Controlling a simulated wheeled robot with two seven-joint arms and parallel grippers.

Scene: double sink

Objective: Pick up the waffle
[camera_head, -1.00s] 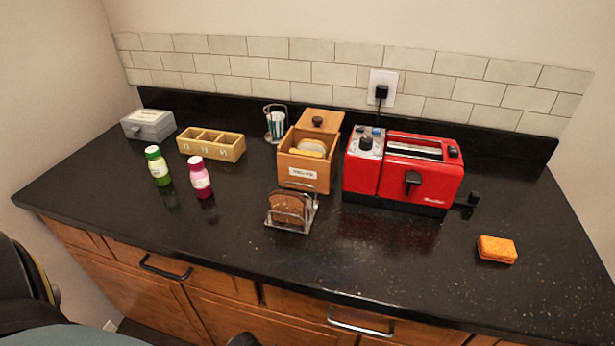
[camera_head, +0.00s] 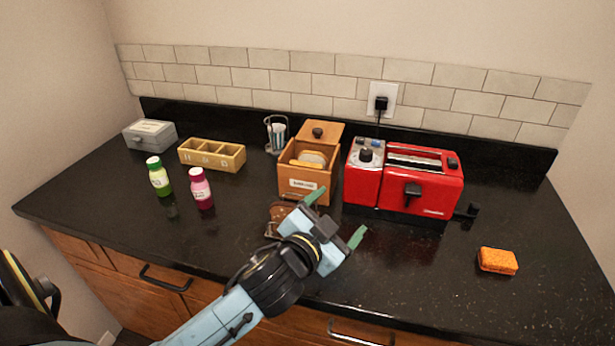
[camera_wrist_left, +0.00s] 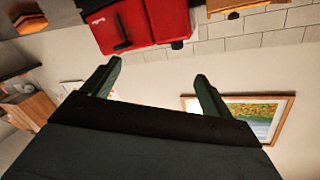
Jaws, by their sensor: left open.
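Pale yellow slices (camera_head: 311,158) sit in the open wooden box (camera_head: 301,184) at the middle of the counter. I cannot tell for sure whether one of them is the waffle. A brown bread slice (camera_head: 281,212) stands in a wire rack, now partly hidden by my left gripper. My left gripper (camera_head: 337,216) is open and empty, in front of the wooden box and the toaster, its fingers pointing up and right in the head view. In the left wrist view its two fingers (camera_wrist_left: 158,72) are spread with nothing between them. My right gripper is not in view.
A red toaster (camera_head: 425,186) stands right of the box; it also shows in the left wrist view (camera_wrist_left: 145,22). An orange sponge (camera_head: 497,261) lies at the right. Green (camera_head: 158,178) and pink (camera_head: 202,190) bottles, a divided tray (camera_head: 212,167) and a grey box (camera_head: 149,133) stand left.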

